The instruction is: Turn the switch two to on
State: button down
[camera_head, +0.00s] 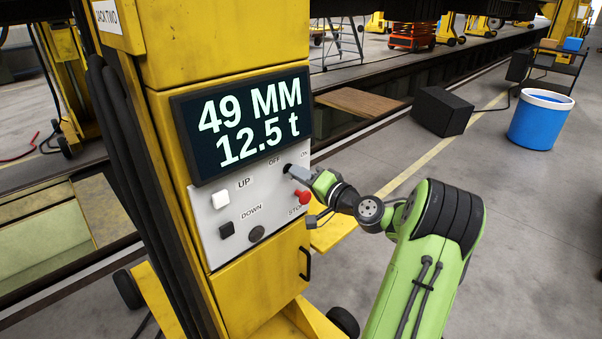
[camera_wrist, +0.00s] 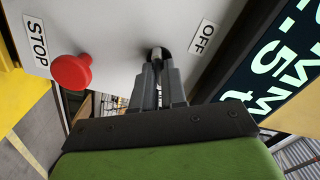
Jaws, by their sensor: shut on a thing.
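The yellow jack (camera_head: 200,40) bears a sign reading JACK TWO. Its grey control panel (camera_head: 228,208) carries a rotary switch between the labels OFF and ON. My gripper (camera_head: 291,170) is at this switch, shut on its knob. In the wrist view the dark switch knob (camera_wrist: 165,52) shows between the tips of my gripper (camera_wrist: 160,68), beside the OFF label (camera_wrist: 203,38). The fingers hide most of the knob in the head view. I cannot tell which way the switch points.
Just below my gripper is the red STOP button (camera_head: 302,197). The white UP button (camera_head: 221,199) and black DOWN button (camera_head: 227,230) sit left. The display (camera_head: 243,120) above reads 49 MM, 12.5 t. A blue bin (camera_head: 540,122) and black box (camera_head: 441,111) stand on the floor.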

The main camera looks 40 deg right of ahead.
dwell(0.4)
jog(key=c, duration=1.2)
grip_release()
jog(key=s, duration=0.5)
jog(key=s+b, duration=0.1)
jog(key=s, duration=0.9)
jog(key=shift+s+d+b, duration=0.25)
jog(key=shift+s+b, duration=0.1)
jog(key=shift+s, duration=0.05)
